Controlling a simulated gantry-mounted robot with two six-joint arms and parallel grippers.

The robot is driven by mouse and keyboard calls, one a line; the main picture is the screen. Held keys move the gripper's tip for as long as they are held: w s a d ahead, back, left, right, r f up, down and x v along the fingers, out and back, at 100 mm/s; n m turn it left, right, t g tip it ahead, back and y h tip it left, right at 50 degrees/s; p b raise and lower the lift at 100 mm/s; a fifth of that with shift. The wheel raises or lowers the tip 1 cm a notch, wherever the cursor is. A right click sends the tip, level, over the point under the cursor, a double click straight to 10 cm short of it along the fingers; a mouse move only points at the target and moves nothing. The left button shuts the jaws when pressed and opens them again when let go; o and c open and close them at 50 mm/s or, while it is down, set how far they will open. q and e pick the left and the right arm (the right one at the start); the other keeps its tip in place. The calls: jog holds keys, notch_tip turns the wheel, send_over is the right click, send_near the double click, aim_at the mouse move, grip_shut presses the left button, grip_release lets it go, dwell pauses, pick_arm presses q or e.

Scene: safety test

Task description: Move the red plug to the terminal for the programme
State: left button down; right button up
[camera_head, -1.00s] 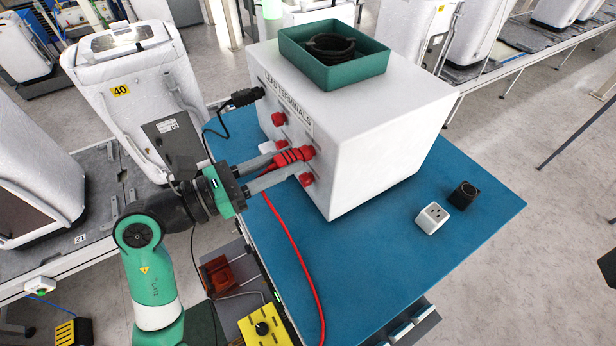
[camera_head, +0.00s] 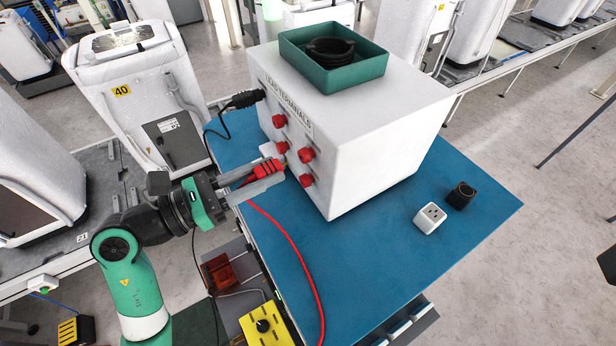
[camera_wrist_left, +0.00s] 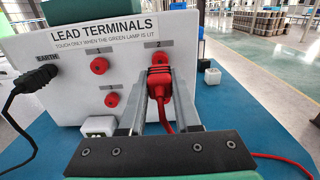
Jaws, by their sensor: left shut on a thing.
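My left gripper (camera_head: 268,177) is shut on the red plug (camera_head: 264,168), whose red cable (camera_head: 287,240) runs down over the blue table. The wrist view shows the plug (camera_wrist_left: 160,82) between my fingers (camera_wrist_left: 158,96), in front of the white LEAD TERMINALS box (camera_wrist_left: 60,75). In the head view the plug's front end is close to the box's face, apart from the upper right red terminal (camera_head: 306,155). Other red terminals are at upper left (camera_head: 279,121), lower left (camera_head: 282,147) and lower right (camera_head: 306,181).
A black plug (camera_head: 246,98) is in the EARTH position. A green tray (camera_head: 376,68) with a coiled black cable sits on the box. A white socket cube (camera_head: 430,218) and a black piece (camera_head: 461,195) stand on the blue table (camera_head: 400,265), which is clear at front.

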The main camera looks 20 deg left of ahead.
pick_arm(q)
jog(key=shift+v, duration=1.15)
